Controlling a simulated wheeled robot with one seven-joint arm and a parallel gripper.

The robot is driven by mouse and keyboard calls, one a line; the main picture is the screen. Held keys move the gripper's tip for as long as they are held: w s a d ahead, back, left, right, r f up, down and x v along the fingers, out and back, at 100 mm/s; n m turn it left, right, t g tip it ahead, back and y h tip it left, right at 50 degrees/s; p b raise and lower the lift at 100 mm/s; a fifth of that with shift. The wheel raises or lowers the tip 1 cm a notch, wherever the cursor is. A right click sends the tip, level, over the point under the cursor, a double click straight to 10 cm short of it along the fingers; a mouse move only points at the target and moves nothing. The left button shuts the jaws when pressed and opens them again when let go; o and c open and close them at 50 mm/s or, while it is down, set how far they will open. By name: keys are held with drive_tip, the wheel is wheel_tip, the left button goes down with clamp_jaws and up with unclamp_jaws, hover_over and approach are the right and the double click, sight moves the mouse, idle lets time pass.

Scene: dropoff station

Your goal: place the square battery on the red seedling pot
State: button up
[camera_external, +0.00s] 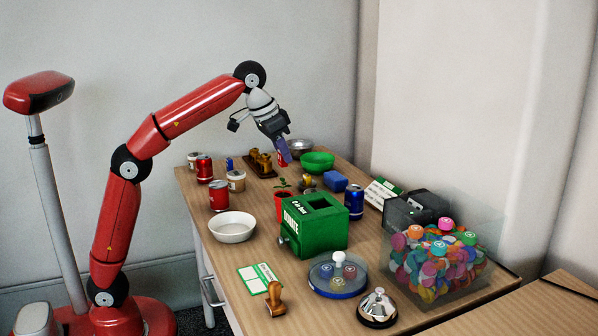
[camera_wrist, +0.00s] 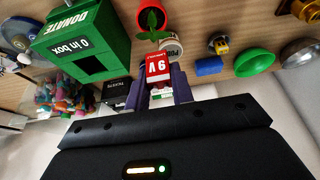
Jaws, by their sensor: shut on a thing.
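The square battery (camera_wrist: 158,68), red and white with "9V" on it, is held between my purple fingers in the wrist view. My gripper (camera_external: 283,152) is shut on it, raised above the table in the external view; the battery is hard to make out there. The red seedling pot (camera_external: 283,207) stands upright on the table beside the green donation box, with a small green seedling in it. My gripper is above and behind the pot, apart from it. In the wrist view the seedling's leaves (camera_wrist: 152,20) show just beyond the battery; the pot is partly hidden.
The green donation box (camera_external: 314,228) stands right of the pot, with a white bowl (camera_external: 232,228) to its left. Red cans (camera_external: 219,196), a blue can (camera_external: 354,202), a green bowl (camera_external: 318,161) and a blue block (camera_external: 335,181) surround the area. A clear bin (camera_external: 440,262) is at right.

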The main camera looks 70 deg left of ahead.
wheel_tip(320, 180, down, 8)
drive_tip(key=b, duration=0.3)
drive_tip(key=shift+d+r, duration=0.1)
drive_tip(key=shift+r, duration=0.1)
drive_tip(key=shift+f, duration=0.15)
drive_tip(key=o, duration=1)
drive_tip(key=shift+s+r, duration=0.1)
drive_tip(key=shift+r, duration=0.3)
drive_tip(key=p+v, duration=0.4)
drive_tip(key=v, duration=0.7)
drive_tip(key=shift+s+r, duration=0.2)
